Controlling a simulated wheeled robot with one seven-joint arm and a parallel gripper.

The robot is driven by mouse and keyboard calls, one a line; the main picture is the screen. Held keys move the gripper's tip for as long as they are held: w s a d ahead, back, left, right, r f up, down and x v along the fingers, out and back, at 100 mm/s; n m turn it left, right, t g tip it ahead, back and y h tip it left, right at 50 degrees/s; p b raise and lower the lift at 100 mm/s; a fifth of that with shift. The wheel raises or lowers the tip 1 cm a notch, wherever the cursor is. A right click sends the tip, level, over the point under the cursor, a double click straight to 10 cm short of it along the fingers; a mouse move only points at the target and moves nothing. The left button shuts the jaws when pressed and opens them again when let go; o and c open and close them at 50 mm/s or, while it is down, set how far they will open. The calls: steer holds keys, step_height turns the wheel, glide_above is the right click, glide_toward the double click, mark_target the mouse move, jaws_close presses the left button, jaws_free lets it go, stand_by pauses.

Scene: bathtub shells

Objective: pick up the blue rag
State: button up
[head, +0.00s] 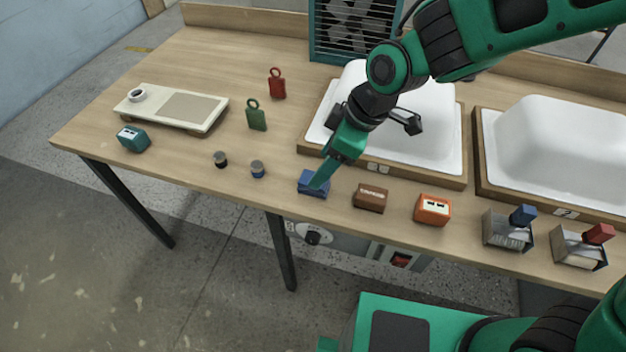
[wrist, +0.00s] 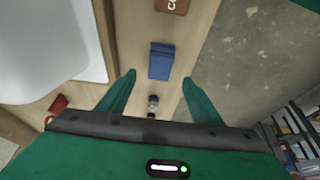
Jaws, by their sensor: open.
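The blue rag (head: 309,189) is a small, folded-looking blue block on the wooden table near its front edge, in front of the left white tub. In the wrist view the rag (wrist: 161,61) sits just past my fingertips, in line with the gap between them. My gripper (head: 324,180) points down at the rag, and one green finger covers part of it in the head view. In the wrist view my gripper (wrist: 158,78) is open with nothing between the fingers. I cannot tell how high the fingertips are above the rag.
A brown block (head: 370,197) and an orange box (head: 432,209) stand right of the rag. The left white tub (head: 430,120) lies behind my gripper. The table's front edge is close.

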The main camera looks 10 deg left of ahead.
steer(key=x, duration=0.2)
steer(key=d+x, duration=0.1)
steer(key=x, duration=0.2)
steer(key=shift+f, duration=0.25)
steer(key=shift+a+f, duration=0.3)
steer(key=shift+f, duration=0.25)
steer(key=c, duration=1.1)
